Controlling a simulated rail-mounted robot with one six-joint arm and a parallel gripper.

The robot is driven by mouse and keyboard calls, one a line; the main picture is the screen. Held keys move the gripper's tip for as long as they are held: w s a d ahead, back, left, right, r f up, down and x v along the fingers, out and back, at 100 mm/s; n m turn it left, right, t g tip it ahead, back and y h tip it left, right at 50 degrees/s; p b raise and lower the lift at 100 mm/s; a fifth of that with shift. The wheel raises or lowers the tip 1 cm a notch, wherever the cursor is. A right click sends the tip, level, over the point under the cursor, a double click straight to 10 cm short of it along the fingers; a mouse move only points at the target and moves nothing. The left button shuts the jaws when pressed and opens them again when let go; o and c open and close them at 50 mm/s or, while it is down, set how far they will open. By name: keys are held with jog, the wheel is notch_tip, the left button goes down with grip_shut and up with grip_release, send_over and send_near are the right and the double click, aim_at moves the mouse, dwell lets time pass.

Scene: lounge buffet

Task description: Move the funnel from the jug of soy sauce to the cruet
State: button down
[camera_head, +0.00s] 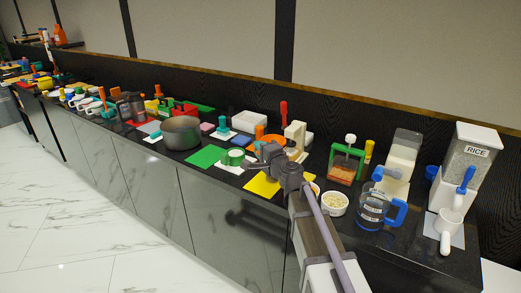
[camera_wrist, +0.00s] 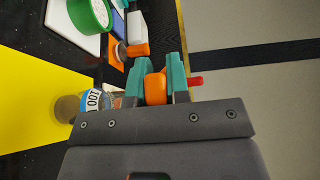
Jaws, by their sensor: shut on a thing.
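My gripper (camera_head: 258,162) is over the counter near the yellow mat (camera_head: 262,186). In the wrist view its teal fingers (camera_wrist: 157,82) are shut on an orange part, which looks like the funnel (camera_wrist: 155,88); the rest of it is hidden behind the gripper. A clear jar with brownish contents and a white-and-blue label (camera_wrist: 92,100) stands beside the yellow mat in the wrist view. I cannot tell whether it is the soy sauce jug or the cruet. A clear jug with a blue handle (camera_head: 372,210) stands at the right in the head view.
A green roll (camera_head: 234,157) and a grey pot (camera_head: 181,133) are left of my gripper. A white bowl (camera_head: 334,204), a green-framed container (camera_head: 345,166) and a rice dispenser (camera_head: 467,160) are to the right. A wall runs behind the crowded counter.

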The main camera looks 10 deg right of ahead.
jog(key=shift+f+b, duration=0.65)
jog(key=shift+f, duration=0.1)
jog(key=shift+c, duration=2.3)
grip_release()
jog(key=v, duration=1.4)
jog(key=shift+a, duration=0.1)
